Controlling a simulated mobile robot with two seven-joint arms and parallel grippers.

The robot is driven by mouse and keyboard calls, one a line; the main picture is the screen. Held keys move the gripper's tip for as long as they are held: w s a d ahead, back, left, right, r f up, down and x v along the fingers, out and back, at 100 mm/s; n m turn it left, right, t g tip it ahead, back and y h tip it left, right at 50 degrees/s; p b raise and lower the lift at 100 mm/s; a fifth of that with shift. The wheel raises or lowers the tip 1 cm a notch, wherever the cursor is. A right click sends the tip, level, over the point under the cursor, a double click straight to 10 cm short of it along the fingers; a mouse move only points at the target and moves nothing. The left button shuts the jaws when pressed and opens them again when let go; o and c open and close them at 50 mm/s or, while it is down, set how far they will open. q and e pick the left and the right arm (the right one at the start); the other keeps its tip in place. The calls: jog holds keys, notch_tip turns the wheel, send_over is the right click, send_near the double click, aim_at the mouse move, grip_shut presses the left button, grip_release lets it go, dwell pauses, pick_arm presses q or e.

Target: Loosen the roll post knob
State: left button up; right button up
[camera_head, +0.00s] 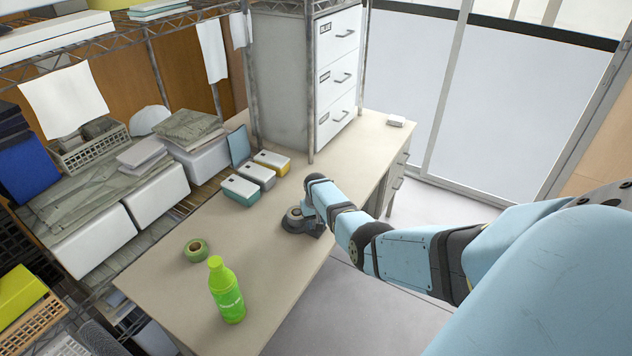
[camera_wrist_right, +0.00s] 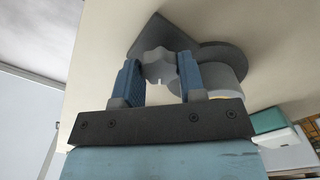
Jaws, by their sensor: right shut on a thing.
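The grey lobed knob (camera_wrist_right: 158,66) is between the two blue fingers of my right gripper (camera_wrist_right: 157,76) in the right wrist view, and the gripper is shut on it. Behind the knob is the dark grey base of the roll post (camera_wrist_right: 222,54), with a lighter grey round part beside it. In the head view, the roll post's dark base (camera_head: 292,229) stands near the desk's right edge with a pale roll (camera_head: 293,214) on it. My right gripper (camera_head: 314,218) reaches it from the right, and my arm hides the knob there. My left gripper is not in view.
The desk (camera_head: 262,262) also holds a green bottle (camera_head: 227,292), a green tape roll (camera_head: 196,250) and several small boxes, one teal-lidded (camera_head: 240,191). A white drawer cabinet (camera_head: 335,75) stands at the back. Shelving with folded bags lines the left. Desk space around the roll post is mostly clear.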

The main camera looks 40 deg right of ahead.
jog(key=n, duration=0.4)
jog(key=shift+s+n+p, duration=0.1)
jog(key=shift+n+p, duration=0.2)
jog(key=n, duration=0.4)
jog(key=shift+n, duration=0.4)
jog(key=o, duration=0.9)
jog(key=shift+r, duration=0.1)
